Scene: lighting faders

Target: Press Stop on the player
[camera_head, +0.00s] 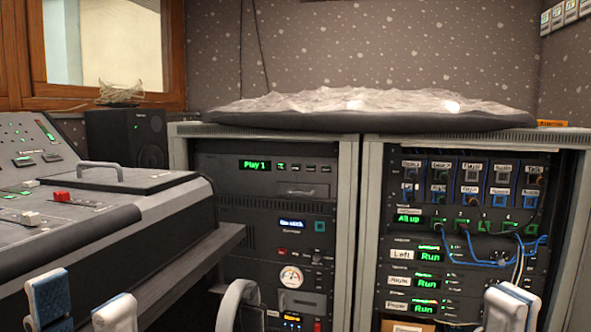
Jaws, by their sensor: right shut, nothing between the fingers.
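The player (230,178) is the dark unit at the top of the left rack, with a green display (254,165) reading "Play 1". A row of small buttons (311,168) sits right of the display; their labels are too small to read, so I cannot tell which is Stop. My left gripper (83,306) is at the bottom left, in front of the mixing desk, its fingertips apart. My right gripper (511,306) is at the bottom right, in front of the right rack, shut and empty. Both are low in the picture and well apart from the player.
A mixing desk (150,213) with faders juts in from the left, close to the left rack. The right rack (370,230) has blue patch cables hanging out. A grey curved bar (237,300) rises at bottom centre. A covered dark slab (300,118) lies on top.

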